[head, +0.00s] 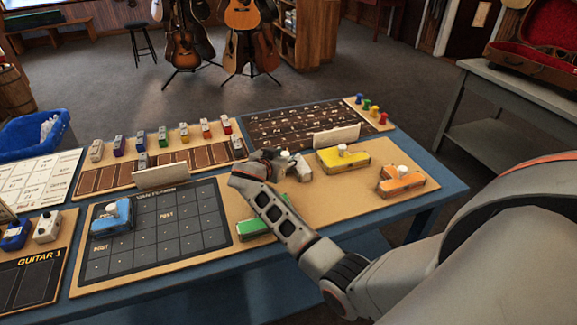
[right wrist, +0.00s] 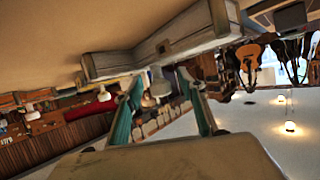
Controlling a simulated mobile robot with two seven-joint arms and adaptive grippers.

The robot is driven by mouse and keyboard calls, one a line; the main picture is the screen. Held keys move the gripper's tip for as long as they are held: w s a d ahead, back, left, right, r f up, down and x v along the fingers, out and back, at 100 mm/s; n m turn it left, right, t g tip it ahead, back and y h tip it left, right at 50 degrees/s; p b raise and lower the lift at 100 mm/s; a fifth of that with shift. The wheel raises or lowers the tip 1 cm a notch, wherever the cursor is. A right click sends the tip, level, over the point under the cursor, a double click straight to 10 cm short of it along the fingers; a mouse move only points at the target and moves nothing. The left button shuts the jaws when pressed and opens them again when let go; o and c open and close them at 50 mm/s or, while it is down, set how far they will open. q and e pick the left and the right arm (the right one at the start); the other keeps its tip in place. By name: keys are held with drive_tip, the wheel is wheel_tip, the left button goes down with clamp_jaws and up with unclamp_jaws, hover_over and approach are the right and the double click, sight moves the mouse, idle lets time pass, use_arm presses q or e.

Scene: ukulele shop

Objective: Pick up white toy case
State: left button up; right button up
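The white toy case (head: 303,170), greyish white with a pale knob, lies on the tan board, partly hidden behind my right gripper (head: 272,156). In the right wrist view, the case (right wrist: 150,52) spans the top of the picture, close to the fingertips. My right gripper (right wrist: 160,80) is open there, with its two teal-sided fingers apart. The case's pale knob (right wrist: 160,88) shows between the fingers, with space on both sides. I cannot tell whether the fingers touch the case. My left gripper is in neither view.
A yellow case (head: 343,157) and an orange case (head: 401,181) lie to the right. A green case (head: 256,229) is partly under my right arm. A blue case (head: 111,218) stands on the dark grid. Upright cards (head: 336,136) stand behind. Bare board lies between the cases.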

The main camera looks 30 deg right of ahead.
clamp_jaws()
drive_tip(key=shift+r, duration=0.1)
